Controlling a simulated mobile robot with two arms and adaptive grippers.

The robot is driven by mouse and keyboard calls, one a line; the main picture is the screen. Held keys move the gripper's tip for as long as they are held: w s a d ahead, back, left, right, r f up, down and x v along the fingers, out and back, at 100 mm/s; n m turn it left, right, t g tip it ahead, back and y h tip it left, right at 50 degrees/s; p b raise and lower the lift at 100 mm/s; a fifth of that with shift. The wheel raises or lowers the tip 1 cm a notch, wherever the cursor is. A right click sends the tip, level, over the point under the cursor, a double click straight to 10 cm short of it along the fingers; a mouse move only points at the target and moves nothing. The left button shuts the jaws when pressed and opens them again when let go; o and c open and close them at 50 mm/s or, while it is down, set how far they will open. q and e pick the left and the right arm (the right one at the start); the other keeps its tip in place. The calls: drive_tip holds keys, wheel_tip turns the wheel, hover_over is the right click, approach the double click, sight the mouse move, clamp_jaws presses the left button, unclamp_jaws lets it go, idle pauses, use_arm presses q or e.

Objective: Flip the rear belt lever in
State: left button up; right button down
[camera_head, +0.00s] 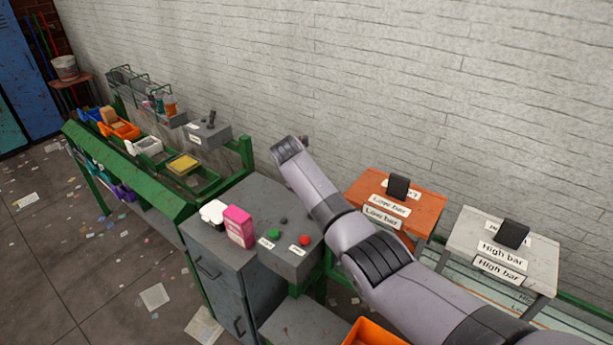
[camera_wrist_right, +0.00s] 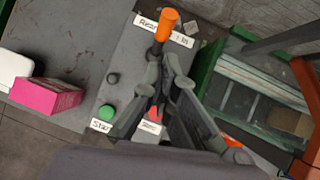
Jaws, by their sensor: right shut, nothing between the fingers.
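The rear lever (camera_wrist_right: 167,22) has an orange knob on a dark stem. It stands up from the grey control box (camera_wrist_right: 128,72) in the right wrist view, behind a white label (camera_wrist_right: 182,40) that reads partly "Rear" and "in". My right gripper (camera_wrist_right: 165,70) is shut and empty, its fingertips right by the lever stem; I cannot tell whether they touch. In the head view the same control box (camera_head: 290,262) shows its buttons, but my right arm hides the lever and gripper. My left gripper is in neither view.
A green button (camera_head: 274,233) and a red button (camera_head: 305,240) sit on the control box. A pink box (camera_head: 239,227) and a white item (camera_head: 213,213) lie beside it. Another lever (camera_head: 211,118) stands farther back left. Orange (camera_head: 425,205) and white (camera_head: 470,238) bar stands are at right.

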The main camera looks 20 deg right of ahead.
drive_tip(key=shift+w+d+r+b+v, duration=0.1)
drive_tip(key=shift+b+v, duration=0.05)
drive_tip(key=shift+v, duration=0.7)
drive_tip(key=shift+w+d+r+b+v, duration=0.1)
drive_tip(key=shift+v, duration=0.7)
drive_tip(key=shift+w+d+r+b+v, duration=0.1)
drive_tip(key=shift+b+v, duration=0.05)
drive_tip(key=shift+v, duration=0.7)
drive_tip(key=shift+s, duration=0.15)
